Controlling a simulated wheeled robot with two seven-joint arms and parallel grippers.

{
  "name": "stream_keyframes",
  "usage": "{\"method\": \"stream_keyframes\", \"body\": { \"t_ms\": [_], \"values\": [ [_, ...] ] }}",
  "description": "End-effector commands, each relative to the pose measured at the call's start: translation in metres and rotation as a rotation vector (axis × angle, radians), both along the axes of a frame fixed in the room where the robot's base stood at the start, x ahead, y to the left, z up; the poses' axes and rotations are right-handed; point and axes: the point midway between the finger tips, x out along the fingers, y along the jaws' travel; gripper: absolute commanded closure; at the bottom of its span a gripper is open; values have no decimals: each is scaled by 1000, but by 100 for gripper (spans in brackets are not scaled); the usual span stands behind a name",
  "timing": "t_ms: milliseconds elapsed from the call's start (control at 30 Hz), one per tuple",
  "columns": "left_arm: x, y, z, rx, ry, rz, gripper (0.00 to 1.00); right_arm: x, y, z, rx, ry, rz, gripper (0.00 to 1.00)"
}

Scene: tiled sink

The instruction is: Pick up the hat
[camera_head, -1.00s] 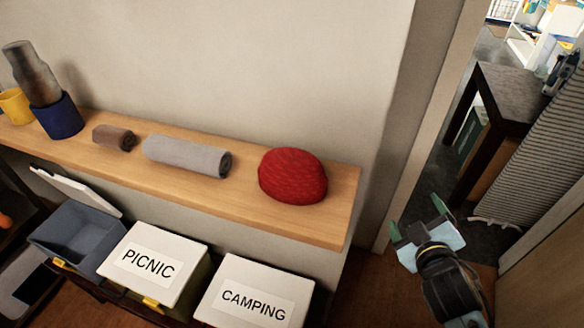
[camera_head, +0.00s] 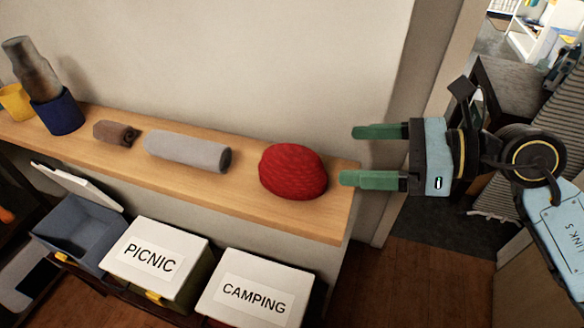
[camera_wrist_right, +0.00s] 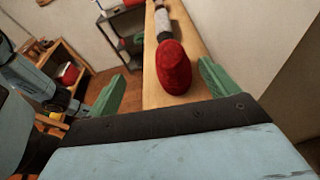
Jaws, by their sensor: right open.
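The red knitted hat (camera_head: 293,171) sits on the right end of the wooden shelf (camera_head: 250,196) in the head view. My right gripper (camera_head: 362,156) is open and empty to the right of the hat, with its green fingers pointing left toward it and a gap between. In the right wrist view the hat (camera_wrist_right: 173,68) lies ahead between the two spread green fingers (camera_wrist_right: 160,88), nearer the right one. My left gripper is not seen in the head view. Part of an arm of mine shows at the left of the right wrist view.
Below are PICNIC (camera_head: 152,257) and CAMPING (camera_head: 254,297) boxes and an open grey bin (camera_head: 78,236). The wall is close behind the shelf.

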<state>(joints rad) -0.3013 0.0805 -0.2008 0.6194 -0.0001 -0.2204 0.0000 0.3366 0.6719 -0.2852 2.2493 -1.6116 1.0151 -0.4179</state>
Motion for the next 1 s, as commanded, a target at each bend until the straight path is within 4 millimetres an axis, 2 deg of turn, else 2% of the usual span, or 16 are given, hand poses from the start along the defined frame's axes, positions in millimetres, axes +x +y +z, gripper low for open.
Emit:
{"method": "stream_keyframes", "body": {
  "t_ms": [100, 167, 500, 767, 1000],
  "values": [
    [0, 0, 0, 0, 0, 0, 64, 5, -8, -11, -110, -23, 3, 14],
    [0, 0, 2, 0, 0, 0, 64, 7, -6, -15, -131, -26, 4, 14],
    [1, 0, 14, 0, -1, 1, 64, 24, 47, -37, -135, -27, 5, 14],
    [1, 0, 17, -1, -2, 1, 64, 30, 64, -46, -137, -27, 4, 14],
    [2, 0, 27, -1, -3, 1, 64, 42, 94, -59, -134, -25, 5, 14]
  ]
}}
